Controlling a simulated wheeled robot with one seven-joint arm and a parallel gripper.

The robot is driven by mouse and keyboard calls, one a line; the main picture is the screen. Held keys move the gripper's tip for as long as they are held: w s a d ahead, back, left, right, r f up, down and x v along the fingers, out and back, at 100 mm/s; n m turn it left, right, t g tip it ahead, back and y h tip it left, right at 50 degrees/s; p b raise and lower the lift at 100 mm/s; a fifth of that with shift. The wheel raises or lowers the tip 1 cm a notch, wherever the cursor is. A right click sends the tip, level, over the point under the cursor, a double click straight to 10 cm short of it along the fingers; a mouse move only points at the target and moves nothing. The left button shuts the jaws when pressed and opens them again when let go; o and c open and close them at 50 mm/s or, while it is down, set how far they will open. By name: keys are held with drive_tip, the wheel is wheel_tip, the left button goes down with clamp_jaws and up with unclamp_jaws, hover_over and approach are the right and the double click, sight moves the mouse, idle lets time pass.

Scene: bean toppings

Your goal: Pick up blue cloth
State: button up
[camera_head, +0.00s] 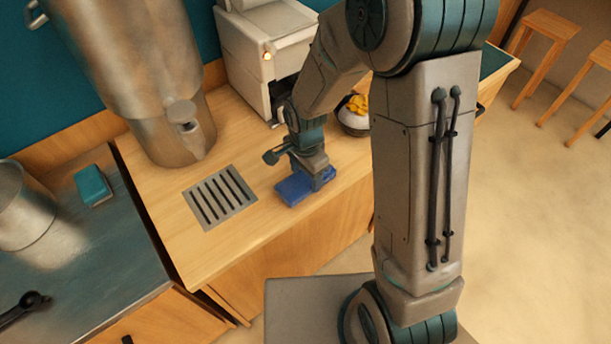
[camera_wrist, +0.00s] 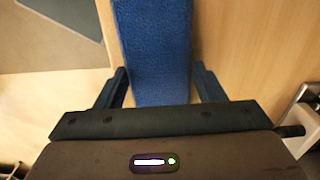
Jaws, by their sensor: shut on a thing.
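The blue cloth (camera_head: 296,190) is a dark blue folded rectangle near the front edge of the wooden counter in the head view. My gripper (camera_head: 312,182) is over its right part and shut on it. In the wrist view the blue cloth (camera_wrist: 153,45) runs up between the two fingers of my gripper (camera_wrist: 161,86), with a finger against each side. The fingertips are partly hidden in the head view. I cannot tell whether the cloth is clear of the counter.
A slotted metal drain plate (camera_head: 220,197) lies left of the cloth. A large metal urn (camera_head: 150,90) and a white machine (camera_head: 265,50) stand behind. A bowl with yellow topping (camera_head: 353,118) is right of my gripper. A teal sponge (camera_head: 94,186) lies on the dark counter at left.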

drive_tip(key=shift+r, duration=0.1)
drive_tip(key=shift+r, duration=0.45)
drive_tip(key=r, duration=0.3)
drive_tip(key=shift+w+d+r+b, duration=0.2)
drive_tip(key=shift+d+b, duration=0.05)
drive_tip(key=shift+b, duration=0.15)
drive_tip(key=w+d+r+b, duration=0.1)
drive_tip(key=w+d+r, duration=0.4)
drive_tip(key=d, duration=0.4)
drive_tip(key=shift+d+r, duration=0.4)
drive_tip(key=shift+r, duration=0.35)
drive_tip(key=o, duration=0.3)
drive_tip(key=shift+c, duration=0.9)
